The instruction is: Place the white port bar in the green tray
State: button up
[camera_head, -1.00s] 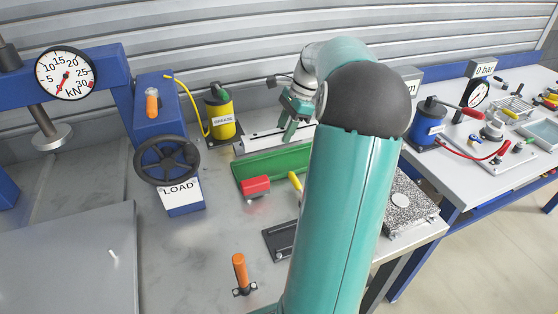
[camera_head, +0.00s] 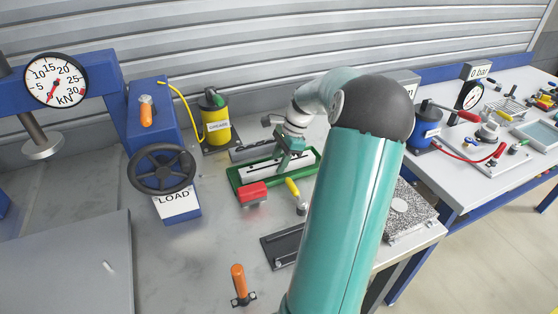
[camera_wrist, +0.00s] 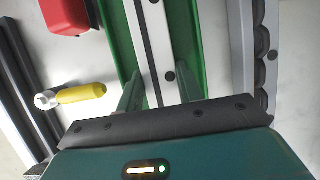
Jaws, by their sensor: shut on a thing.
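The white port bar (camera_wrist: 155,60) is a long pale strip with a dark line and dark holes along it. In the head view the bar (camera_head: 262,169) lies lengthwise within the outline of the green tray (camera_head: 236,182). The tray's green floor and sides (camera_wrist: 198,50) show on both sides of the bar in the wrist view. My gripper (camera_head: 284,162) is over the tray, its fingers (camera_wrist: 156,98) shut on the bar on either side of it. I cannot tell whether the bar touches the tray floor.
A grey rack (camera_wrist: 245,50) runs behind the tray. A red block (camera_head: 253,192) and a yellow-handled tool (camera_head: 292,187) lie in front of it. A yellow grease can (camera_head: 215,126) stands at the back left. A dark rail plate (camera_head: 280,250) is nearer.

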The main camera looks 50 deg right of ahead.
jog(key=o, duration=1.2)
jog(key=shift+f, duration=0.1)
jog(key=shift+o, duration=0.2)
jog(key=v, duration=1.2)
jog(key=shift+s, duration=0.2)
